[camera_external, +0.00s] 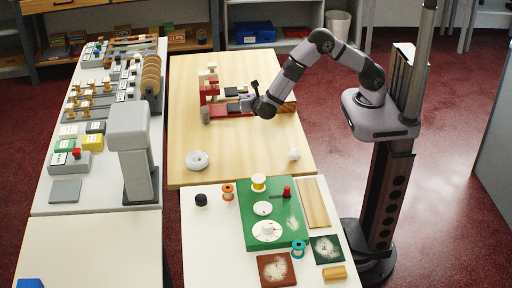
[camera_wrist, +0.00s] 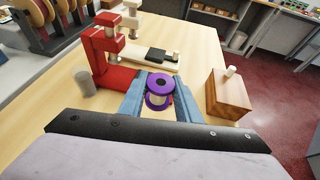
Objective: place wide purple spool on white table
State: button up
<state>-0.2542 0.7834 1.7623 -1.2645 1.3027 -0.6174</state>
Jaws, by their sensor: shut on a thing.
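The wide purple spool (camera_wrist: 158,84), with purple flanges and a pale middle, sits between the two blue fingers of my gripper (camera_wrist: 160,100) in the wrist view. The gripper is shut on it. In the external view my gripper (camera_external: 250,101) is low over the far part of the wooden table (camera_external: 240,150), beside the red clamp stand. I cannot tell whether the spool touches the surface below. The white table (camera_external: 200,235) stands at the front centre, with things on it.
The red clamp stand (camera_wrist: 103,58) is close left of the fingers, with a grey cylinder (camera_wrist: 85,82). A wooden block with a knob (camera_wrist: 229,96) is close right. On the white table are a green board (camera_external: 285,235), an orange spool (camera_external: 228,192) and a black knob (camera_external: 201,200).

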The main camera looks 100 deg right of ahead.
jog(key=shift+r, duration=0.15)
jog(key=w+a+f+n+t+y+b, duration=0.3)
jog(key=w+a+n+t+y, duration=0.35)
jog(key=w+a, duration=1.1)
jog(key=w+a+r+n+t+y+b, duration=0.1)
jog(key=w+a+r+n+t+y, duration=0.15)
jog(key=a+n, duration=0.45)
jog(key=w+a+r+n+t+y+b, duration=0.15)
jog(key=w+a+y, duration=0.25)
jog(key=a, duration=0.7)
notch_tip(320, 180, up, 4)
jog(key=n+g+y+b, duration=0.4)
jog(key=n+g+y, duration=0.1)
jog(key=n+y, duration=0.65)
send_over(223, 231)
jog(key=shift+n, duration=0.25)
jog(key=shift+a+f+b, duration=0.1)
jog(key=shift+f+b, duration=2.25)
jog(key=shift+f, duration=2.55)
